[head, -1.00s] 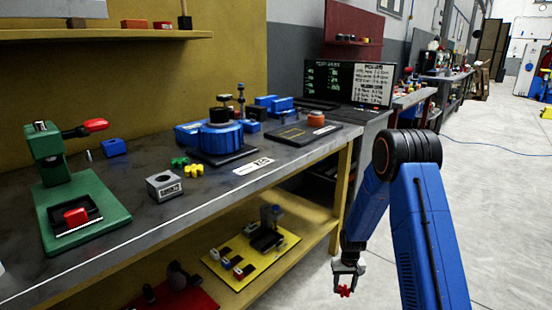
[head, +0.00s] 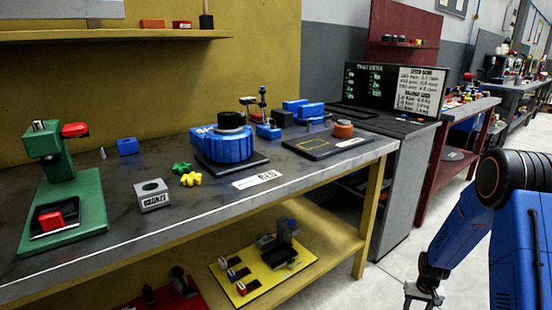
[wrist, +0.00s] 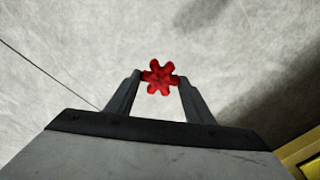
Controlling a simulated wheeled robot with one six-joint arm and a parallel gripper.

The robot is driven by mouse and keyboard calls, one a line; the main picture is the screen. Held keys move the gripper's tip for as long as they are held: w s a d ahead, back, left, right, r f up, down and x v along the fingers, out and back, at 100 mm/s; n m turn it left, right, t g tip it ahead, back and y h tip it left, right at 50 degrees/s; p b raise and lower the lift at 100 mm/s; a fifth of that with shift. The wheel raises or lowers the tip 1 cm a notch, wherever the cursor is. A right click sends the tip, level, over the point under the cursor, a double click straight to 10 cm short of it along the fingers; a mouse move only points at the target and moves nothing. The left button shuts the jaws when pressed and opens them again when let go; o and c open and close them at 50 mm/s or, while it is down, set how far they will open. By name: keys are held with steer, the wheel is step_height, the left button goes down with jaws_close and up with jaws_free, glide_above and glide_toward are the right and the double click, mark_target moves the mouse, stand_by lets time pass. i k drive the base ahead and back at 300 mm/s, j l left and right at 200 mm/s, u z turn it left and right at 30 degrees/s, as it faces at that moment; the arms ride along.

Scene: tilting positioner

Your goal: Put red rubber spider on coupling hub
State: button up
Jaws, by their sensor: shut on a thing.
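The red rubber spider (wrist: 159,77) is a small star-shaped piece with several lobes. In the wrist view it sits between the two fingertips of my gripper (wrist: 160,80), which is shut on it above the pale floor. In the head view my gripper (head: 424,297) is low at the bottom edge, off the bench's right end, and the spider is out of frame. A black cylinder on a silvery ring, probably the coupling hub (head: 231,119), tops the blue positioner (head: 222,148) on the bench. It looks roughly upright; its top detail is too small to tell.
Green (head: 181,168) and yellow (head: 190,179) spiders and a grey block (head: 153,195) lie in front of the positioner. A green press (head: 63,190) stands left. A dark pad (head: 318,147) and post fixture (head: 264,115) are right of it. The bench's front strip is mostly clear.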

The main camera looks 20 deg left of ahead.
mark_target(227, 114)
steer(key=l+u, duration=0.2)
steer(key=u, duration=0.2)
steer(key=i+l+u, duration=0.1)
steer(key=u, duration=0.25)
steer(key=l+u, duration=0.4)
